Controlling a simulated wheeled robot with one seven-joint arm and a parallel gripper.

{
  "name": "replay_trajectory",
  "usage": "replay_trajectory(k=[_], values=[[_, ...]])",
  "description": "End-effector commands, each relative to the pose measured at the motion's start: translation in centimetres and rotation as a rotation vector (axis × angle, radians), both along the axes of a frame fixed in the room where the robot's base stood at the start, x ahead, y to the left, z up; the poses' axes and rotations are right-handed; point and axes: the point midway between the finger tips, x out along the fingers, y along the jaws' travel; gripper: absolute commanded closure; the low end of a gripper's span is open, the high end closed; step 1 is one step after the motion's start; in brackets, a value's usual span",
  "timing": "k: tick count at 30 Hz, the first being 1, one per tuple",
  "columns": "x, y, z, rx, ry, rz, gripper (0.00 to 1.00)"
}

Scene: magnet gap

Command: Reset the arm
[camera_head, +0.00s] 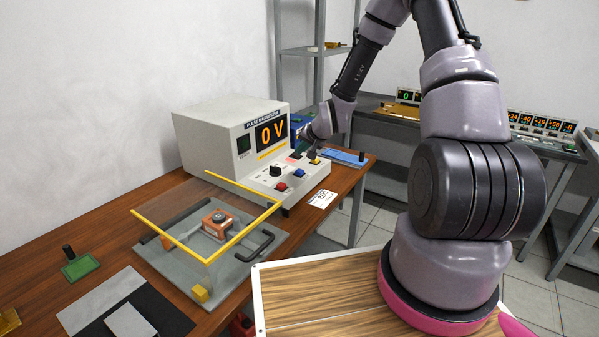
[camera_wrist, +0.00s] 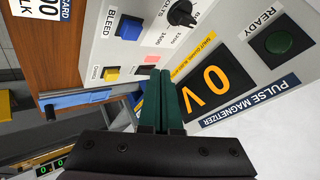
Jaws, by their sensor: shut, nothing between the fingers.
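My arm reaches from the right in the head view toward the pulse magnetizer (camera_head: 225,135), a pale box with an orange display reading 0 V. My gripper (camera_head: 312,152) is at the right end of its sloped control panel, partly hidden by the wrist. In the wrist view, my gripper (camera_wrist: 161,78) has its two dark green fingers together with nothing between them. The fingertips point at the panel close to a pinkish-red patch (camera_wrist: 152,59); whether they touch it cannot be told. The display (camera_wrist: 208,92) also reads 0 V there.
A clear-walled guard with yellow edges (camera_head: 160,227) stands on the wooden table over an orange fixture (camera_head: 217,222). A blue tray (camera_head: 345,158) lies right of the magnetizer. A metal shelf (camera_head: 287,80) stands behind. Another bench with displays (camera_head: 400,113) is at the back right.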

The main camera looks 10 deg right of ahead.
Motion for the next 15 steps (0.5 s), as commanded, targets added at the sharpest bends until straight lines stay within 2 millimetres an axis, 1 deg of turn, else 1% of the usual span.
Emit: replay_trajectory(k=[5, 8, 11, 14, 15], values=[[0.0, 0.0, 0.0, 0.0, 0.0, 0.0, 1.0], [0.0, -0.2, 0.7, -0.011, 0.0, 0.003, 1.0], [-0.4, -0.7, 2.7, -0.043, 0.003, 0.013, 1.0], [-1.3, -1.5, 6.0, -0.093, 0.013, 0.025, 1.0], [-1.8, -1.9, 7.5, -0.116, 0.018, 0.026, 1.0]])
